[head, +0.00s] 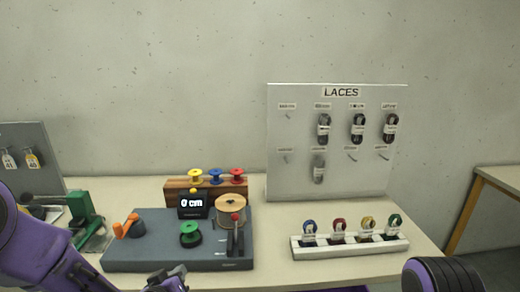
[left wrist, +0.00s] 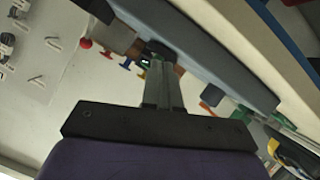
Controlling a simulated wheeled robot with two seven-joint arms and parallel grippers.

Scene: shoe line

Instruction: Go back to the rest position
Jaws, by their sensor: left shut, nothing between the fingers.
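My left gripper (head: 170,277) is at the bottom edge of the head view, in front of the grey winding station (head: 150,264). In the left wrist view its two fingers (left wrist: 158,65) are together, with nothing between them. The purple left arm comes in from the left. Part of my right arm shows at the bottom right of the head view, but its gripper is out of view.
A white rack (head: 350,249) holds several laces. A LACES board (head: 290,180) stands behind. Table between station and rack is clear.

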